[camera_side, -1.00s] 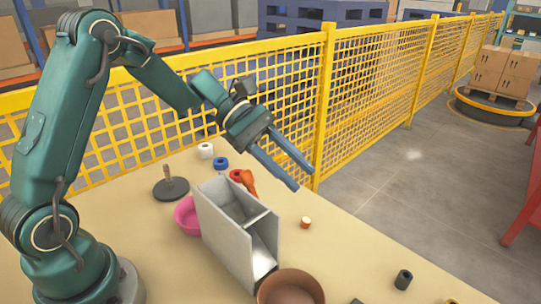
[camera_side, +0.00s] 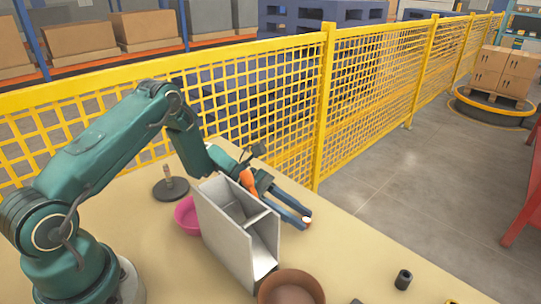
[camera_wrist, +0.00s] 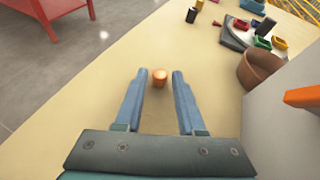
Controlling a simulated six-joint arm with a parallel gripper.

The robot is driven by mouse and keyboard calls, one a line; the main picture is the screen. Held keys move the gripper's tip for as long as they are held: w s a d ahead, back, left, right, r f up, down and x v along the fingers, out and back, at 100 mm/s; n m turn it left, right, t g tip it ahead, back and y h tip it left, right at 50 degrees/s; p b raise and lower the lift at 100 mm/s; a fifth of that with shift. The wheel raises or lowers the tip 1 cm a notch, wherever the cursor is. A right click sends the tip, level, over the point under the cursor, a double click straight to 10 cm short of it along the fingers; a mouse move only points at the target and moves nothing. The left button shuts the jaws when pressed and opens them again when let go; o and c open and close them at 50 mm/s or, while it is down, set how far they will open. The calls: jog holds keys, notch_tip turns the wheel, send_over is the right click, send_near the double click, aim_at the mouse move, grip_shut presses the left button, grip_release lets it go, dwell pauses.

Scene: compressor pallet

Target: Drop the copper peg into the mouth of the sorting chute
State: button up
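The small copper peg (camera_side: 306,219) stands on the tan table to the right of the chute, partly hidden by a fingertip. In the wrist view the peg (camera_wrist: 159,77) shows between the tips of my blue fingers, with a gap on each side. My gripper (camera_wrist: 159,74) is open and empty, low over the table; it also shows in the side view (camera_side: 303,220). The grey sorting chute (camera_side: 223,225) stands upright, its open, divided mouth facing up. Its grey wall (camera_wrist: 282,130) fills the right of the wrist view.
A brown bowl (camera_side: 291,288) stands at the chute's front end. A pink bowl (camera_side: 186,216) and a dark disc with a post (camera_side: 171,190) are behind it. An orange object (camera_side: 248,181) is close to my wrist. A yellow fence (camera_side: 322,110) lines the back.

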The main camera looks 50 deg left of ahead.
jog(key=shift+w+d+f, duration=0.1)
jog(key=shift+d, duration=0.15)
grip_shut()
jog(key=shift+r, duration=0.7)
notch_tip(320, 180, up, 2)
jog(key=shift+r, duration=0.2)
jog(key=w+d+r+v, duration=0.1)
jog(key=r+v, duration=0.2)
jog(key=v, duration=1.1)
jog(key=s+d+r+n+t+y, duration=0.2)
jog(key=s+r+n+t, duration=0.1)
jog(key=s+r, duration=0.3)
jog(key=shift+s+r+n+t, duration=0.3)
jog(key=shift+s+r+t, duration=0.1)
jog(key=shift+r, duration=0.7)
